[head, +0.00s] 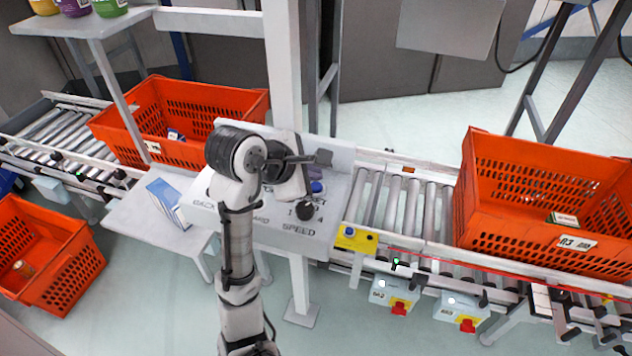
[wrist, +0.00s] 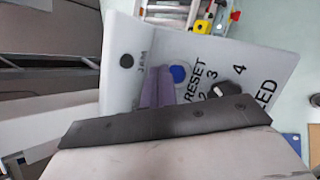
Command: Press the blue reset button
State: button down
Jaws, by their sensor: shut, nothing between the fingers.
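The blue reset button (head: 316,187) sits on the sloped grey control panel (head: 262,232), just above the black speed knob (head: 305,211). My gripper (head: 322,158) is shut and empty, above the button in the head view. In the wrist view its fingertips (wrist: 158,86) show just left of the button. They appear apart from it, but the exact gap is hard to tell. My arm covers part of the panel's left side.
A dark round JAM light or button (wrist: 127,61) is on the panel. A yellow box (head: 355,238) with another blue button is at the conveyor. Orange totes stand on the left (head: 125,130) and right (head: 470,200) conveyors. A post (head: 283,70) rises behind the panel.

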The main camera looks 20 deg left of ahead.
notch_tip(320, 180, up, 5)
jog(key=p, duration=0.5)
jog(key=shift+r+p, duration=0.1)
jog(key=shift+p, duration=0.3)
dwell(0.4)
